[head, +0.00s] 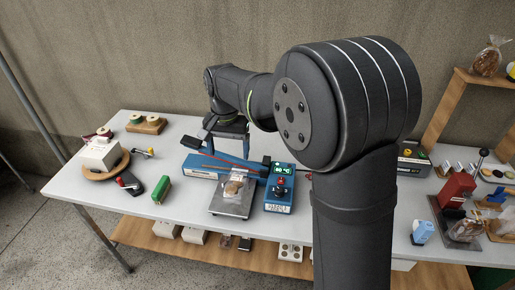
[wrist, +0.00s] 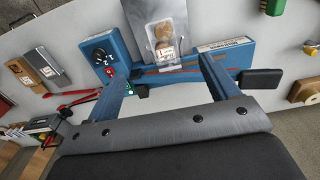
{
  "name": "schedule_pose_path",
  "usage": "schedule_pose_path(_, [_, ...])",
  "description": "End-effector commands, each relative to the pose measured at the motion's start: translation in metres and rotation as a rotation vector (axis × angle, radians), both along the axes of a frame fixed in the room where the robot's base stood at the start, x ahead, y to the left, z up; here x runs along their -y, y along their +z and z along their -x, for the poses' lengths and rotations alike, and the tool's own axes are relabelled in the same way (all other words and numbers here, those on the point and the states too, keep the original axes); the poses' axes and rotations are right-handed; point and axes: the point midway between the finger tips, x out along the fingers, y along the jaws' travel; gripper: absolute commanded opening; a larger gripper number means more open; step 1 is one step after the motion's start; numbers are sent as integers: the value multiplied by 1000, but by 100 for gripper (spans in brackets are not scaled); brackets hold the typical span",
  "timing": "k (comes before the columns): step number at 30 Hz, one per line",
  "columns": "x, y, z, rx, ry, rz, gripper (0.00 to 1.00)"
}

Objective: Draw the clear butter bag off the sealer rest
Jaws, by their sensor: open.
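A clear bag (head: 236,187) with brown contents lies on the metal rest (head: 229,208) in front of the blue sealer (head: 200,166). In the wrist view the bag (wrist: 165,42) lies near the top centre, with a white and red label on it. The sealer's control box (head: 279,195) with dial and display stands right of the rest. The sealer's arm with a red stripe spans behind the bag. My gripper (wrist: 169,62) is open, with its two blue fingers apart and nothing between them in contact. It is above and behind the sealer; its fingertips are hard to make out in the head view.
A green block (head: 163,190), a black and red tool (head: 130,183) and a white device on a wooden board (head: 101,155) stand left of the sealer. A red box (head: 457,190) and a blue carton (head: 422,232) stand at right. Bare table lies between the green block and the rest.

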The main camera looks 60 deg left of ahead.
Motion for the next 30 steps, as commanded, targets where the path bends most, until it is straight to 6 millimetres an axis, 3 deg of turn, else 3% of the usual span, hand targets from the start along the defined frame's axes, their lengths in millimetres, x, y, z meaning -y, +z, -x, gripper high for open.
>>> schedule_pose_path(21, [0, -135, 0, -1, 0, 4, 80])
schedule_pose_path(30, [0, -165, 0, 0, 0, 1, 80])
